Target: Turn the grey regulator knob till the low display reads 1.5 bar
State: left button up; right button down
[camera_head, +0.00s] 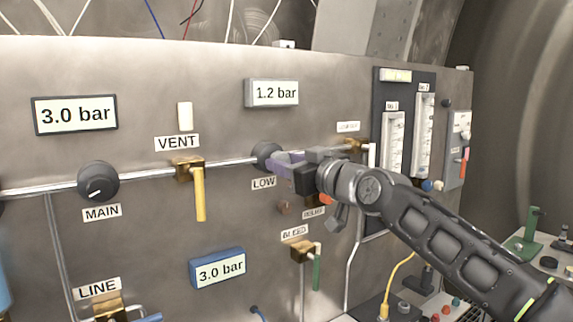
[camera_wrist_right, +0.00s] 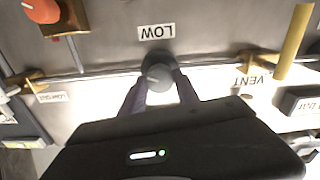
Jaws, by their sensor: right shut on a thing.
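The grey regulator knob (camera_head: 265,155) sits on the steel panel above the LOW label (camera_head: 263,184). The low display (camera_head: 272,93) above it reads 1.2 bar. My right gripper (camera_head: 279,161) comes in from the right and is shut on the grey knob. In the right wrist view, its two purple fingers (camera_wrist_right: 160,90) lie on either side of the knob (camera_wrist_right: 156,72). The fingers hide part of the knob in the head view. My left gripper is not in view.
The MAIN knob (camera_head: 98,181) and a display (camera_head: 75,115) reading 3.0 bar are at left. The yellow VENT lever (camera_head: 199,193) hangs left of the LOW knob. The green BLEED lever (camera_head: 317,271) is below. Flow tubes (camera_head: 393,143) stand at right, beside my right arm.

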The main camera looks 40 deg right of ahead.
jog(key=shift+m+b, duration=1.5)
jog(key=shift+m, duration=1.3)
jog(key=c, duration=0.9)
grip_release()
jog(key=shift+s, duration=0.15)
